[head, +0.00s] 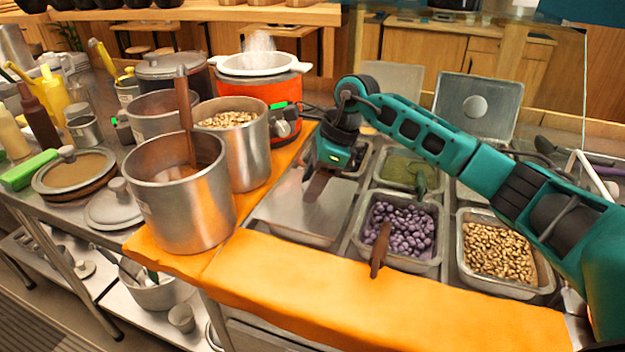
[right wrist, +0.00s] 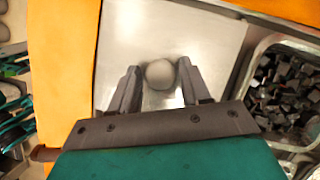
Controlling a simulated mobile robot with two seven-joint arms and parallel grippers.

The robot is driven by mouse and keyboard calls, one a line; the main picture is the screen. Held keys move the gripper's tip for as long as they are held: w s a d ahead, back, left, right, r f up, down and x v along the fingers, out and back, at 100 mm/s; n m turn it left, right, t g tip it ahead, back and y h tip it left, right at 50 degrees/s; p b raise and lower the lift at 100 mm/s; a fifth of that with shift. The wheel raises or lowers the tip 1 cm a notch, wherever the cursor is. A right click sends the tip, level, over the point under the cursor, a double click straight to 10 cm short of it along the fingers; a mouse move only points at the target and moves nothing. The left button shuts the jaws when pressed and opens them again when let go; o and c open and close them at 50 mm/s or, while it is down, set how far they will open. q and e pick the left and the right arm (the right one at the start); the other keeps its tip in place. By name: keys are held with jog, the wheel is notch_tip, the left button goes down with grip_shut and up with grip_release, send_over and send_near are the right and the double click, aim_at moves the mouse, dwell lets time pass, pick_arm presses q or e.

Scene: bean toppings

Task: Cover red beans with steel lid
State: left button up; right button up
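A flat steel lid (head: 285,215) lies over a pan left of the purple-red beans (head: 400,228); its round knob (right wrist: 160,74) shows in the right wrist view. My right gripper (head: 318,187) is low over this lid. In the right wrist view its two fingers (right wrist: 160,85) are apart, one on each side of the knob, with a narrow gap visible at the left finger. The beans sit uncovered in a steel pan (head: 446,258), and a brown handle (head: 380,248) sticks out over its front edge. My left gripper is not in view.
Pale beans (head: 497,252) fill a pan at the right, and a green topping (head: 402,170) is behind. Another steel lid (head: 478,108) stands upright at the back. Tall steel pots (head: 180,210) crowd the left. An orange cloth (head: 370,305) covers the front edge.

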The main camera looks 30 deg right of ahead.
jog(key=o, duration=0.3)
jog(key=shift+r, duration=0.1)
jog(key=v, duration=1.2)
jog(key=shift+s+d+r+p, duration=0.15)
jog(key=shift+s+r+p, duration=0.05)
jog(key=shift+r+p, duration=0.15)
